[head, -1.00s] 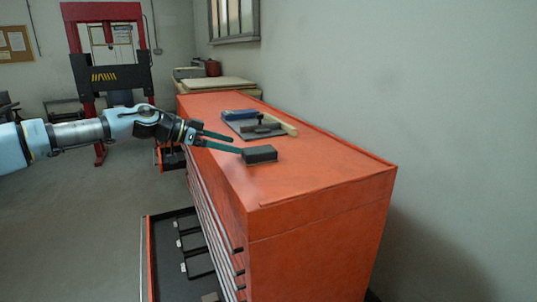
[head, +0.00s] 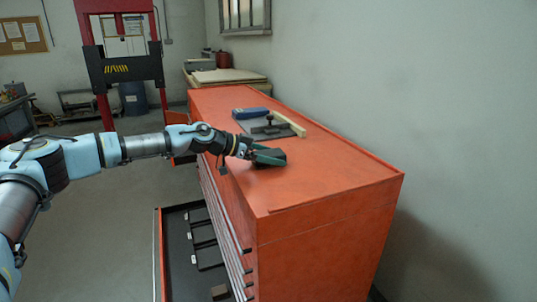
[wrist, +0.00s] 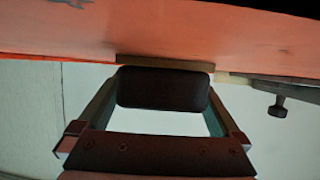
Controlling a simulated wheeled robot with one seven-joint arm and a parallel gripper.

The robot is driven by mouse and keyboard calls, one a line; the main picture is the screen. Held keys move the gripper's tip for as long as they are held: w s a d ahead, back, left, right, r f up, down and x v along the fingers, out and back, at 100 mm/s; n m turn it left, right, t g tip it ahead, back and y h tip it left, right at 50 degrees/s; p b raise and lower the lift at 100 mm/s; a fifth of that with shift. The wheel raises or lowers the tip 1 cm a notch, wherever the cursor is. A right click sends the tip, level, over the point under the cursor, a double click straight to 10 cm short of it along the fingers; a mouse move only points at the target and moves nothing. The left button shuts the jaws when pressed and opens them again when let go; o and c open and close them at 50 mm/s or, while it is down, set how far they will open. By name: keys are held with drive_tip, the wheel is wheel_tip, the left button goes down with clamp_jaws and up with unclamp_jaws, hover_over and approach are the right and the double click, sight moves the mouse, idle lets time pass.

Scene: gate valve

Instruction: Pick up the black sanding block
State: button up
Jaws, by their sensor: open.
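The black sanding block (head: 277,154) lies on the red top of the tool cabinet, near its left edge. My gripper (head: 270,156) reaches it from the left, low over the cabinet top. In the wrist view the block (wrist: 162,88) sits between the two green fingers of my gripper (wrist: 160,82), one finger on each side. The jaws are open. I cannot tell whether either finger touches the block. In the head view the fingers hide part of the block.
Behind the block on the cabinet top (head: 330,175) lie a grey flat plate with a dark-handled tool (head: 270,128), a blue item (head: 250,113) and a light wooden strip (head: 290,122). A drawer (head: 197,250) stands open at lower left. The wall (head: 440,120) is at right.

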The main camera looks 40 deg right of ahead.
drive_tip(key=c, duration=1.4)
drive_tip(key=shift+o, duration=0.2)
